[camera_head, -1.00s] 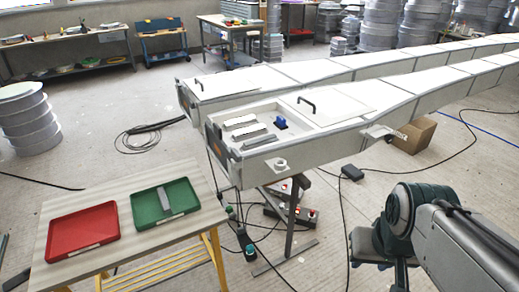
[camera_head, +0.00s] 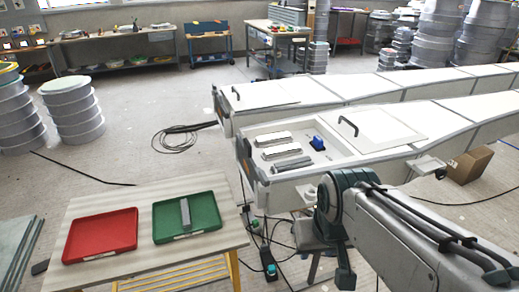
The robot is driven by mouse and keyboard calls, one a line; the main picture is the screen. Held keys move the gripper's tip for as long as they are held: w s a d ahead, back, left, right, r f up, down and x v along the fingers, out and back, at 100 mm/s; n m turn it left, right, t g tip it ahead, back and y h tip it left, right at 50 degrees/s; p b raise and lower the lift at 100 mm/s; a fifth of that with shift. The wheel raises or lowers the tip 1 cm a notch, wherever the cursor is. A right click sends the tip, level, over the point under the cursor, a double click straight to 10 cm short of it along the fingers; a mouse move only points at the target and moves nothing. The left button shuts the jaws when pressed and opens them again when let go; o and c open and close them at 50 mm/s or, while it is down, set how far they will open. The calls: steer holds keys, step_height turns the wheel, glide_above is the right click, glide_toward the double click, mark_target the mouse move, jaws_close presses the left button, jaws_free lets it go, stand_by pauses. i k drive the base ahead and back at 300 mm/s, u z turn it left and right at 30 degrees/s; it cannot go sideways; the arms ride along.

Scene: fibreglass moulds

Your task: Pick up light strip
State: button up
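Two light, whitish strips lie in the open recess at the near end of the front mould: the far strip (camera_head: 272,138) and the middle strip (camera_head: 282,151). A darker grey strip (camera_head: 292,164) lies in front of them. Another grey strip (camera_head: 185,211) lies in the green tray (camera_head: 207,221) on the wooden table. My arm (camera_head: 400,235) reaches in from the lower right, its bent joint just in front of the mould's near side. My gripper is out of view, so its hold cannot be seen.
A blue object (camera_head: 318,143) sits in the recess near the strips. An empty red tray (camera_head: 100,235) lies on the table (camera_head: 150,195) left of the green one. Cables (camera_head: 180,137) lie on the floor. A cardboard box (camera_head: 469,165) stands right of the front mould.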

mark_target(293, 164)
steer(key=z, duration=0.1)
steer(key=i, duration=1.05)
steer(key=z, duration=0.55)
